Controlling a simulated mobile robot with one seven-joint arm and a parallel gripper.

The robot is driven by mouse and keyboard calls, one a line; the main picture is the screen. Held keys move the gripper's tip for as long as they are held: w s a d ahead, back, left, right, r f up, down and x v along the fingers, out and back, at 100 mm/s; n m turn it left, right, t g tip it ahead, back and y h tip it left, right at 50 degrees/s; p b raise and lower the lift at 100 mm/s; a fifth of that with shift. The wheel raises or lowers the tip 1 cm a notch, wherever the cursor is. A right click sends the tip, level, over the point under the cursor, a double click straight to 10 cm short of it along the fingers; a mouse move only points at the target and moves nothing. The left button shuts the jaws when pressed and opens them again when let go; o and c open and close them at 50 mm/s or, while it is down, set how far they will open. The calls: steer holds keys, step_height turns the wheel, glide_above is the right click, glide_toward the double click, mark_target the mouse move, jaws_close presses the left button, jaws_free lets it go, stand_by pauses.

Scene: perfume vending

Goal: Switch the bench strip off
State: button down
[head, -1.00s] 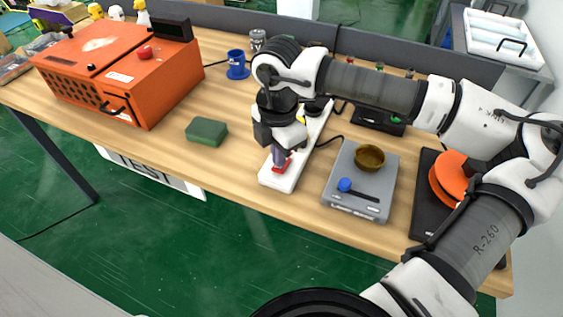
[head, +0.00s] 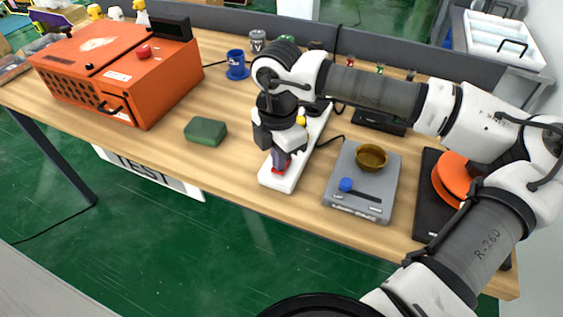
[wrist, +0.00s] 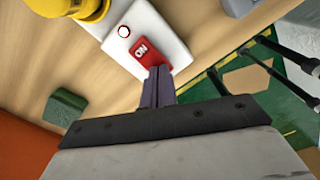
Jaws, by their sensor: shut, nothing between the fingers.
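The white bench strip (head: 271,181) lies on the wooden bench, running away from its front edge. Its red rocker switch (wrist: 143,53), marked ON, shows clearly in the wrist view, near the strip's front end. In the head view the switch is mostly hidden behind my fingers. My gripper (head: 280,166) points down over the front end of the strip, shut and empty. In the wrist view my fingertips (wrist: 158,72) are at the lower right edge of the switch; I cannot tell whether they touch it. A small round pale light (wrist: 124,31) sits beside the switch.
A yellow plug (wrist: 90,8) sits farther along the strip. A grey scale (head: 345,205) with a brass bowl (head: 371,156) stands close on the right. A green block (head: 206,131) and an orange machine (head: 120,80) are left. Bench surface between block and strip is clear.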

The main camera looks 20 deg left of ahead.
steer(key=shift+f, duration=0.2)
steer(key=shift+r, duration=0.1)
steer(key=shift+r+p, duration=1.15)
steer(key=shift+r, duration=2.3)
steer(key=shift+s+f, duration=0.1)
